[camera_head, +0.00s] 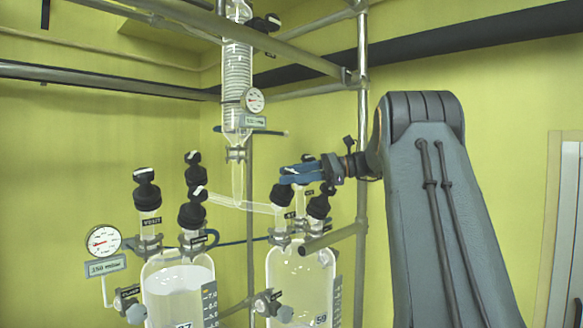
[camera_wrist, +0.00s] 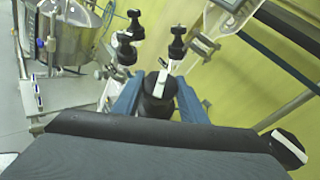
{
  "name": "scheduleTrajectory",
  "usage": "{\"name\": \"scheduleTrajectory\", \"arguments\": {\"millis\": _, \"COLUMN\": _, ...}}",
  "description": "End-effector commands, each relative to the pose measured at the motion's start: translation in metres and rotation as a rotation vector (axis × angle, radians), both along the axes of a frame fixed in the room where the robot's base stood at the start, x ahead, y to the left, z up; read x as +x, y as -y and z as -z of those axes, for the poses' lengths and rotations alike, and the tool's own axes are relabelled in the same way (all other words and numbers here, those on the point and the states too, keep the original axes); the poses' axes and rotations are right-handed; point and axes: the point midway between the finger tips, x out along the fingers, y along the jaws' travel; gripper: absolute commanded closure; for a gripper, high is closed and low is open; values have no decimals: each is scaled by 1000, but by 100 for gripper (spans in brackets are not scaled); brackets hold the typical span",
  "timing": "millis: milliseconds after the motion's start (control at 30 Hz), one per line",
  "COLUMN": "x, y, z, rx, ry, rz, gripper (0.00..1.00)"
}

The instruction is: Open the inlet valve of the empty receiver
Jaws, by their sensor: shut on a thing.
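Two glass receivers stand side by side in the head view. The left receiver (camera_head: 180,297) holds whitish liquid. The right receiver (camera_head: 300,285) looks clear, with no obvious liquid. Several black valve knobs top it; their small tags are unreadable. My gripper (camera_head: 290,176), with blue fingers, reaches in from the right over its left-hand valve knob (camera_head: 282,196). In the wrist view, my gripper (camera_wrist: 158,98) is shut on this black knob (camera_wrist: 153,84), one finger on each side. A white pointer bar shows on its top. The fingers hide part of the knob.
Another black knob (camera_head: 319,207) stands close to the held one, under the fingers. A coiled glass condenser (camera_head: 238,70) hangs above, with a round gauge (camera_head: 253,100). Metal frame pipes (camera_head: 362,130) run behind and above. A second gauge (camera_head: 103,241) is at left.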

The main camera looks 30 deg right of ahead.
Motion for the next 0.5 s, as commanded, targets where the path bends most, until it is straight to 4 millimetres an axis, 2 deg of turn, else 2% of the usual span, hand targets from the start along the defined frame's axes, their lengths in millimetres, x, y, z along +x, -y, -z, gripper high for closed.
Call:
{"name": "scheduleTrajectory", "arguments": {"millis": 200, "x": 0, "y": 0, "z": -2, "rx": -72, "ry": 24, "rz": -135, "gripper": 84}}
{"name": "scheduleTrajectory", "arguments": {"millis": 500, "x": 0, "y": 0, "z": 0, "rx": -130, "ry": 46, "rz": -244, "gripper": 84}}
